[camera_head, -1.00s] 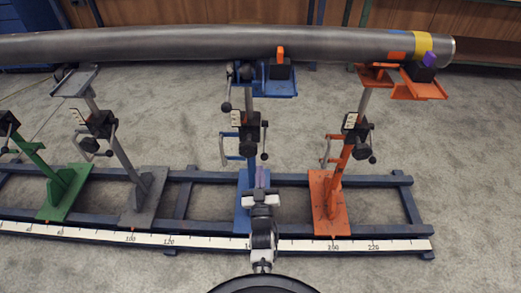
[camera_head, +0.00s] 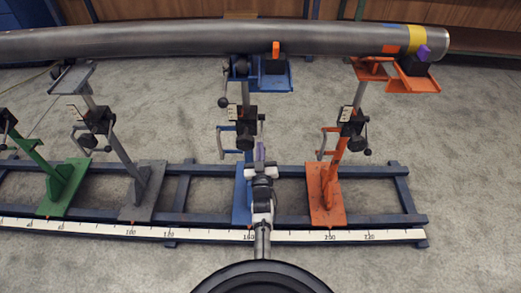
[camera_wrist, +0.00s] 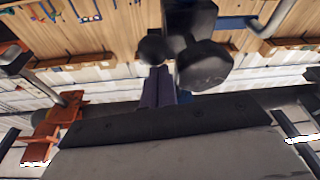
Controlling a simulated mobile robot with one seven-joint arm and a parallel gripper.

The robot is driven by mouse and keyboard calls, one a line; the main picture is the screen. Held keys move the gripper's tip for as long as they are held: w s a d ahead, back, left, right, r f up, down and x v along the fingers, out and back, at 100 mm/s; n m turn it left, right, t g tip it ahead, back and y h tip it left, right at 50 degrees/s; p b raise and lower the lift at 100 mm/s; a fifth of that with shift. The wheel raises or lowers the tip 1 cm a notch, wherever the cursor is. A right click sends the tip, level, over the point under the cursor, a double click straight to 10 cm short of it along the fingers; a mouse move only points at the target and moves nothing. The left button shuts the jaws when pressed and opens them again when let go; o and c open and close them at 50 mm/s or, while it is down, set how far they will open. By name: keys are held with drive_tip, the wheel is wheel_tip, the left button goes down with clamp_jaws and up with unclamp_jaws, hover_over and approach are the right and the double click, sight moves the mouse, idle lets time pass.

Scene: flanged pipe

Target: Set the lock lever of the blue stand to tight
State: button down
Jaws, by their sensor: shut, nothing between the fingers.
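The blue stand (camera_head: 242,195) rises from the floor frame under the pipe. Its black clamp block (camera_head: 245,131) sits midway up the post. A small dark lever (camera_head: 262,124) shows at the block's right side; its lower end is hard to make out behind my fingertips, and I cannot tell its setting. My gripper (camera_head: 260,151) is shut and empty, with purple fingers in front of and just below the block. In the wrist view, the shut fingers (camera_wrist: 160,88) point toward a dark block with rounded black knobs (camera_wrist: 204,66), very near; contact cannot be told.
The steel pipe (camera_head: 170,42) lies across the stands. An orange stand (camera_head: 326,190) is to the right; grey (camera_head: 143,195) and green (camera_head: 64,187) stands are to the left. A blue crank handle (camera_head: 221,141) juts from the blue stand's left. A white ruler (camera_head: 200,235) runs along the frame front.

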drive_tip(key=shift+f, duration=0.3)
drive_tip(key=f+b, duration=0.1)
drive_tip(key=b, duration=0.2)
drive_tip(key=f+b, duration=0.1)
drive_tip(key=b, duration=0.2)
drive_tip(key=shift+w+t, duration=0.25)
drive_tip(key=shift+t, duration=0.15)
